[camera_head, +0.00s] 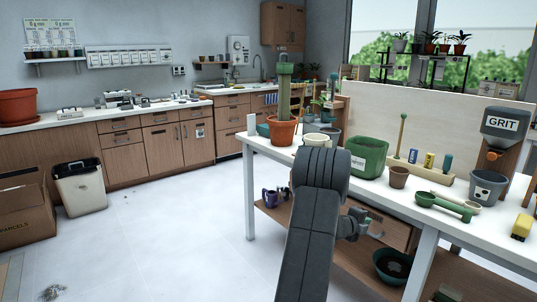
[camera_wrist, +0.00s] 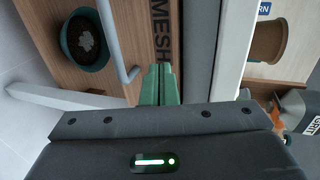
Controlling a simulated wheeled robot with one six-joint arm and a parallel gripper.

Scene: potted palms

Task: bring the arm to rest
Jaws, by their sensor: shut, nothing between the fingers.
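My arm (camera_head: 318,215) rises from the bottom of the head view and bends in front of the potting bench (camera_head: 440,205). My gripper (camera_wrist: 160,70) shows in the wrist view with its two green fingers together and nothing between them. In the head view my gripper (camera_head: 376,224) is small and partly hidden by my arm, beside the bench's front edge. It is near the wooden drawer front marked MESH (camera_wrist: 185,40), which has a grey bar handle (camera_wrist: 112,40). I cannot tell whether the fingers touch the drawer front.
The bench top holds a terracotta pot (camera_head: 283,130), a green planter (camera_head: 368,157), a brown pot (camera_head: 398,177), a green scoop (camera_head: 440,205) and a grey bucket (camera_head: 487,188). A dark green bowl (camera_head: 392,266) sits on the lower shelf. The floor (camera_head: 165,230) left of the bench is mostly clear.

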